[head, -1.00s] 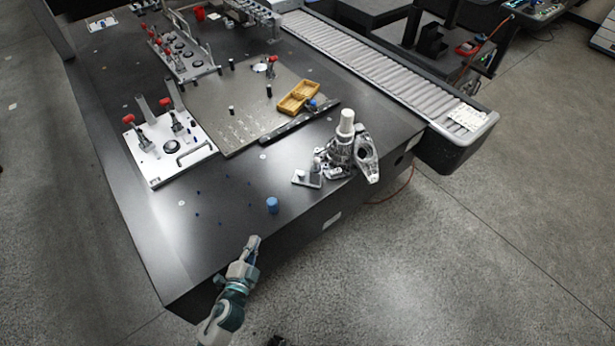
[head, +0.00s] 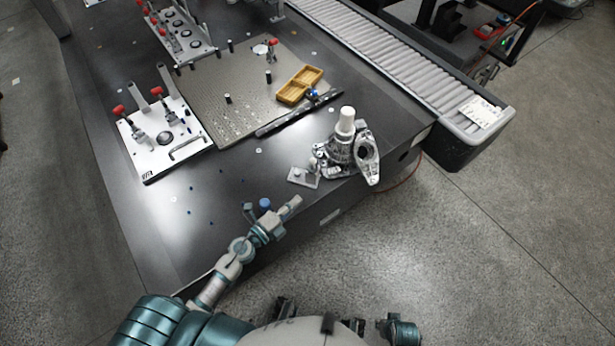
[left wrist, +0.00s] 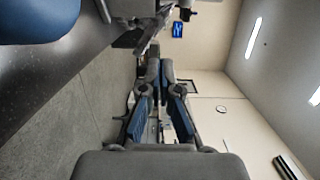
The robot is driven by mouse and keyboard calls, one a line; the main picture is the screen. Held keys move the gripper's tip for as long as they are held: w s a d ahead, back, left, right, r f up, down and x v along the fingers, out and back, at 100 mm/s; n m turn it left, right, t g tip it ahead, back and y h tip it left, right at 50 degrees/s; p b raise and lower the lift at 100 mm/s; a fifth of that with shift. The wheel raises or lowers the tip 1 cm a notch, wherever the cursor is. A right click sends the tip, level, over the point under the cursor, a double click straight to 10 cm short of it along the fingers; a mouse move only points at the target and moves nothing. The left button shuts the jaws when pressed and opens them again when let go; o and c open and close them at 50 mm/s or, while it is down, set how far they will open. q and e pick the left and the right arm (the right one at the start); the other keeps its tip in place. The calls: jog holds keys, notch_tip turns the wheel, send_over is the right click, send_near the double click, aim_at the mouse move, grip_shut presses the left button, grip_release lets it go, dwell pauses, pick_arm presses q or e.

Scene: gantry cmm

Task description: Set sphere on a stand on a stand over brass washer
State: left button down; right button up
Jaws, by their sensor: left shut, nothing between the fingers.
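My left gripper (head: 292,205) is shut and empty, low at the front edge of the dark table, just right of a blue round-topped piece (head: 265,203). The arm partly hides that piece, and I cannot tell whether it is the sphere on its stand. In the left wrist view the shut fingers (left wrist: 160,68) have nothing between them, and a large blue surface (left wrist: 38,15) fills the upper left corner. Small pale discs (head: 258,150) lie on the table; I cannot tell whether one is the brass washer.
A silver machine head with a white cylinder (head: 345,122) and a small grey block (head: 303,177) stand right of the gripper. A white clamp plate (head: 148,163), a perforated plate (head: 215,125) and a yellow tray (head: 299,85) lie behind. The front left tabletop is mostly clear.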

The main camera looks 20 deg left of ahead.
aim_at(308, 172)
pick_arm(q)
jog(key=x, duration=0.5)
jog(key=shift+w+a+p, duration=0.2)
jog(key=shift+w+p, duration=0.1)
jog(key=shift+w, duration=0.3)
jog(key=w, duration=0.1)
jog(key=w+a, duration=0.1)
jog(key=w, duration=0.1)
jog(key=shift+a+f+b, duration=0.2)
jog(key=shift+a+b, duration=0.1)
jog(key=shift+b, duration=0.1)
jog(key=shift+w+d, duration=0.15)
jog(key=shift+w, duration=0.15)
jog(key=shift+d+r, duration=0.1)
jog(key=shift+d, duration=0.2)
pick_arm(e)
jog(key=shift+w+a, duration=0.1)
jog(key=shift+a, duration=0.1)
pick_arm(q)
jog(key=shift+a, duration=0.1)
jog(key=shift+w+a, duration=0.45)
jog(key=shift+w, duration=0.4)
jog(key=shift+a, duration=0.15)
pick_arm(e)
jog(key=shift+s+a+f, duration=0.2)
jog(key=shift+a+f, duration=0.2)
jog(key=shift+f, duration=0.15)
jog(key=shift+w+d+r, duration=0.1)
jog(key=shift+d, duration=0.05)
